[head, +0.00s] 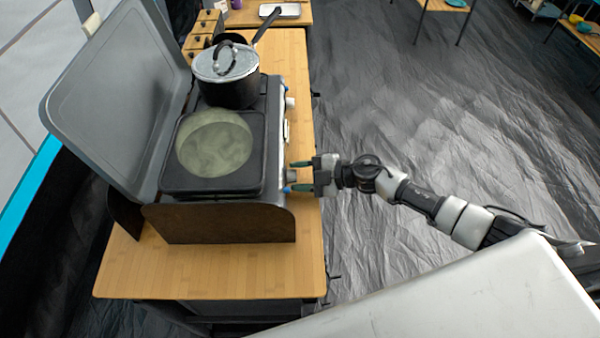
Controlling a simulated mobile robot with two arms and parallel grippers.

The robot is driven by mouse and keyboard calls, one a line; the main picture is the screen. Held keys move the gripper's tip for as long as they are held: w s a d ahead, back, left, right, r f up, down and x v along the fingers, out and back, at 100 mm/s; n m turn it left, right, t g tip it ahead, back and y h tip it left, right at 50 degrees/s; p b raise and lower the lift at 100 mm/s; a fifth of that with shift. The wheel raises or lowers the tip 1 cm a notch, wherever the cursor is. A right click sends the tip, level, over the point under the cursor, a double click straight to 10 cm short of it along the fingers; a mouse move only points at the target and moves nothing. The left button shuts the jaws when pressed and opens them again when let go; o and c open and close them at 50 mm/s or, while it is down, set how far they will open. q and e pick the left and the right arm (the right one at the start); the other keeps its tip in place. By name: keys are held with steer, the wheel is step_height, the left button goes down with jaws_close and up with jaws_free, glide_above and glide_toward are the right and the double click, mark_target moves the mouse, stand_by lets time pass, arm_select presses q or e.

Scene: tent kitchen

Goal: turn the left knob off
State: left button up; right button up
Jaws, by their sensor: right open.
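A camping stove (215,222) stands on a wooden table with its grey lid (115,90) raised. Its knobs are on the side facing right in the picture. The near knob, which is the left knob (291,175), is partly hidden by my right gripper. The far knob (290,103) is clear. My right gripper (297,176) is open, with its teal fingertips reaching in on either side of the near knob. I cannot tell whether they touch it. My left gripper is not in view.
A lidded black pot (228,75) sits at the far burner, its handle pointing up and right. A dark square pan (212,187) with a pale green round area is at the near burner. The wooden table (200,283) is bare in front. Open dark floor lies to the right.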

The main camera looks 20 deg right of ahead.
steer(key=c, duration=0.6)
steer(key=shift+r+p, duration=0.2)
steer(key=shift+p, duration=0.45)
steer(key=shift+c, duration=0.2)
steer(key=m+g+p, duration=0.1)
steer(key=m+p, duration=0.1)
steer(key=p, duration=0.1)
steer(key=shift+w+r, duration=0.15)
steer(key=shift+m+g+p, duration=0.6)
steer(key=shift+m+p, duration=0.2)
steer(key=shift+p, duration=0.2)
steer(key=shift+w+f+m+g+p, duration=0.1)
steer(key=shift+f+m+g+p, duration=0.15)
steer(key=shift+m+g+p, duration=0.25)
